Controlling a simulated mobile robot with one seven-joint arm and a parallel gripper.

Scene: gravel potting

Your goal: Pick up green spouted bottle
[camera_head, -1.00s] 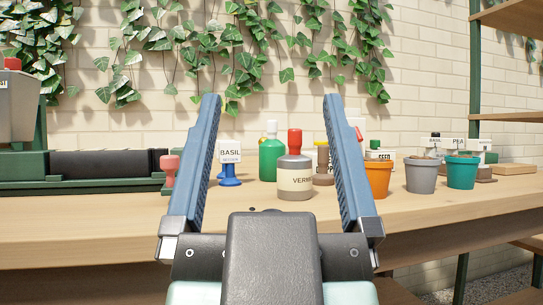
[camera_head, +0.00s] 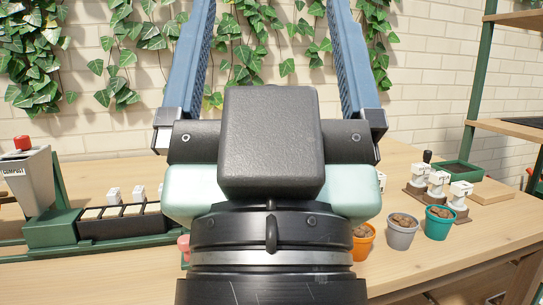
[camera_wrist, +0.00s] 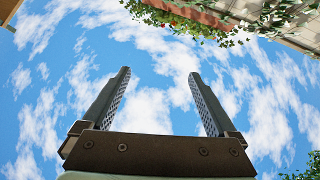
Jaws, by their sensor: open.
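My gripper (camera_head: 271,20) is raised in the head view, with its two blue fingers wide apart and their tips cut off by the top edge. It also shows in the wrist view (camera_wrist: 159,73), open and empty, with only sky between the fingers. The green spouted bottle is not visible in either current view. The gripper body and wrist cover the middle of the table, where the bottle stood in the earlier head view.
The wooden table (camera_head: 450,255) has orange (camera_head: 362,243), grey (camera_head: 402,233) and teal (camera_head: 439,222) pots at right. White-labelled blocks (camera_head: 437,183) and a green tray (camera_head: 463,171) stand behind. A compost bin (camera_head: 28,180) and dark rack (camera_head: 120,222) are at left. Shelves (camera_head: 505,128) stand far right.

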